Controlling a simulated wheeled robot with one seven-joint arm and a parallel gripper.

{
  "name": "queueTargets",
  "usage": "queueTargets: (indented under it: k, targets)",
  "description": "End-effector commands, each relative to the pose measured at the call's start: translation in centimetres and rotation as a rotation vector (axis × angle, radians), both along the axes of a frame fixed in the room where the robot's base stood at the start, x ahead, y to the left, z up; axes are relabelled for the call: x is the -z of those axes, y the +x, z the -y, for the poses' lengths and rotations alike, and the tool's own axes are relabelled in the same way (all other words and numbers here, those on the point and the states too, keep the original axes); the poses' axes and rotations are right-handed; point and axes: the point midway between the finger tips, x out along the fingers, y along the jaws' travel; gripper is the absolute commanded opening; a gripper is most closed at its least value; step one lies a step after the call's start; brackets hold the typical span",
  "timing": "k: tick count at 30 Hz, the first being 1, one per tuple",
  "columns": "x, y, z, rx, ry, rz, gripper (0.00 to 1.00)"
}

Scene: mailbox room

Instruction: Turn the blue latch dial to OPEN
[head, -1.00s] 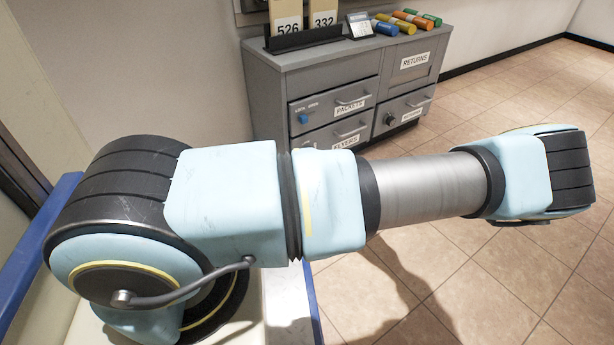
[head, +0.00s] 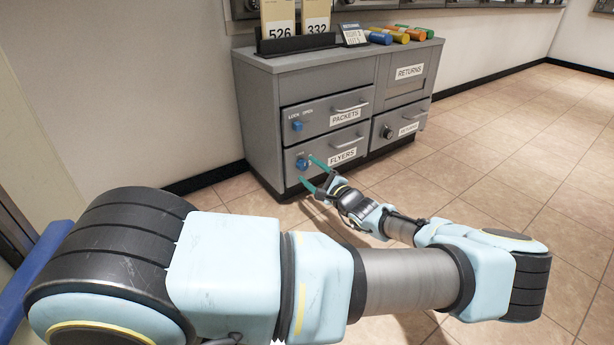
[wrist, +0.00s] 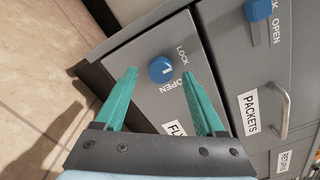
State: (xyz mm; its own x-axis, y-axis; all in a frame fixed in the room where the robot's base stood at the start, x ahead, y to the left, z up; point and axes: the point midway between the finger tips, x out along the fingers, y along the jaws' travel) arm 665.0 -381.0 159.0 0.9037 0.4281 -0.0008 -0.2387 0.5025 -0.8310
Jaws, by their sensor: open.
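The blue latch dial (wrist: 161,69) is a round knob on the front of the FLYERS drawer (head: 341,142). The words LOCK and OPEN are printed beside it, and a white mark on its face points toward LOCK or between the two words; I cannot tell exactly. In the head view the dial (head: 302,165) sits at the drawer's left. My gripper (head: 310,170) is open with green fingers, just in front of the dial. In the wrist view the fingers (wrist: 162,85) spread to either side of the dial, which appears beyond their tips; contact is not visible.
The PACKETS drawer (head: 330,115) above has a blue slide latch (head: 297,126) and a bar handle. A RETURNS door (head: 407,83) and a lower drawer with a black knob (head: 388,132) are at right. The tiled floor (head: 510,150) is clear.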

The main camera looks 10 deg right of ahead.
Motion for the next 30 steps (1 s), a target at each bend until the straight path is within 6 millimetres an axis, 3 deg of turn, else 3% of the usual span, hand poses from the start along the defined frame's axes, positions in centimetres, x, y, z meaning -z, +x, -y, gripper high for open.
queueTargets:
  k: [6, 14, 30]
  targets:
    - [0.1, 1.5, -0.7, 0.0, 0.0, 0.0, 0.72]
    - [-0.1, 1.7, -0.8, 0.0, 0.001, 0.0, 0.72]
    - [0.0, 1.6, -0.8, -0.001, 0.001, -0.001, 0.13]
